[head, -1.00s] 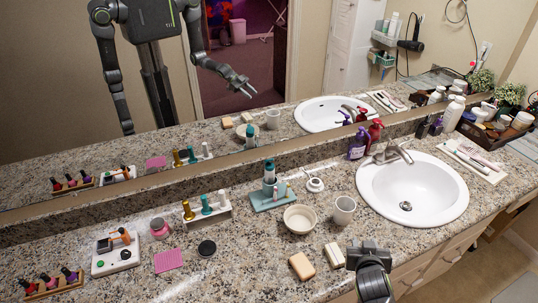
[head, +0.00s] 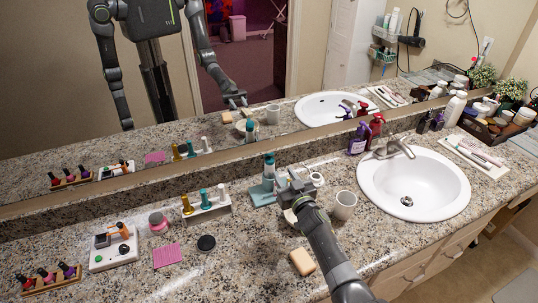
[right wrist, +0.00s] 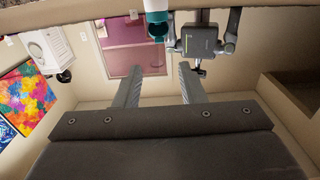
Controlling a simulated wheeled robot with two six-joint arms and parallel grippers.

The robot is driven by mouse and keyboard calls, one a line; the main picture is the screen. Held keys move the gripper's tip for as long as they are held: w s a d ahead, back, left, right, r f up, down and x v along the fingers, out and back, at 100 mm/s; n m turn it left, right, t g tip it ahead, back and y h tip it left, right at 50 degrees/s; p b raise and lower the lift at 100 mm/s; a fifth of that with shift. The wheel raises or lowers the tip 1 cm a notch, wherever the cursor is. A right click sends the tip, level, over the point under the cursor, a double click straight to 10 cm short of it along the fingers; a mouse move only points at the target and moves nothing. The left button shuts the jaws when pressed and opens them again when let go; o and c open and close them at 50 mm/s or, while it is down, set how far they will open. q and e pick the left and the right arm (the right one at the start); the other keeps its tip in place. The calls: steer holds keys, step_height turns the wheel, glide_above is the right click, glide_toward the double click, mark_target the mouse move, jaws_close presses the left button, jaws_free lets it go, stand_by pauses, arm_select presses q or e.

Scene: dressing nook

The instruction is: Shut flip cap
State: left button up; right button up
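A teal and white bottle (head: 268,168) stands on a teal tray (head: 261,197) near the mirror. Its small top is too small in the head view to tell how its cap stands. In the right wrist view, which looks upside down, the bottle (right wrist: 157,22) shows at the top edge, with a dark round opening at its teal end. My right gripper (head: 287,181) is beside the bottle, to its right. Its two fingers (right wrist: 161,82) are spread with nothing between them, and the bottle lies beyond their tips. My left gripper shows in neither direct view.
A cream bowl (head: 290,216) is partly hidden under my right gripper. A grey cup (head: 344,205) stands close to my right forearm, and a soap bar (head: 302,262) lies to its left. A white rack (head: 207,208) stands left of the tray. The mirror closes off the back.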

mark_target(271, 154)
steer(key=b+x, duration=1.2)
steer(key=shift+w+f, duration=0.25)
steer(key=shift+f, duration=0.1)
steer(key=shift+w+a+b, duration=0.15)
steer(key=shift+w+b, duration=0.3)
steer(key=shift+b, duration=0.15)
steer(key=shift+w+r+b, duration=0.2)
steer(key=shift+w+b, duration=0.1)
steer(key=shift+b, duration=0.05)
steer(key=shift+a, duration=0.1)
steer(key=c, duration=0.7)
steer(key=shift+o, duration=0.2)
